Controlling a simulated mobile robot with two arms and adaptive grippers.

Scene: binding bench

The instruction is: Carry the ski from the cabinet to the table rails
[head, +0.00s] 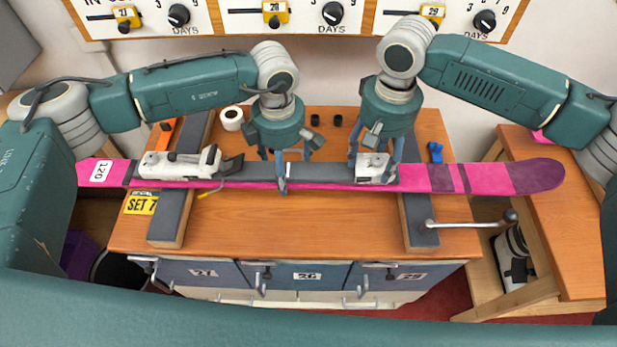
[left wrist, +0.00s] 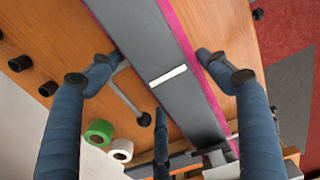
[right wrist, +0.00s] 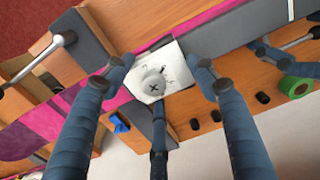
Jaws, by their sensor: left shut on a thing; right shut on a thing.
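The pink and grey ski (head: 325,172) lies level across the table, over the left rail (head: 167,228) and the right rail (head: 420,222). I cannot tell whether it touches their grey pads. It carries a label "120" (head: 101,170) and two white binding parts, one left (head: 165,165) and one right (head: 366,175). My left gripper (head: 283,172) is shut on the ski near its middle, beside a white mark (left wrist: 168,76). My right gripper (head: 374,172) is shut on the ski at the right binding part, which shows between its fingers in the right wrist view (right wrist: 157,82).
A crank handle (head: 470,224) sticks out right of the right rail. A yellow "SET 7" tag (head: 141,204) lies by the left rail. A tape roll (head: 232,118) and small black pegs (head: 337,120) stand behind the ski. The wooden cabinet (head: 555,235) is at right. The tabletop's front middle is clear.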

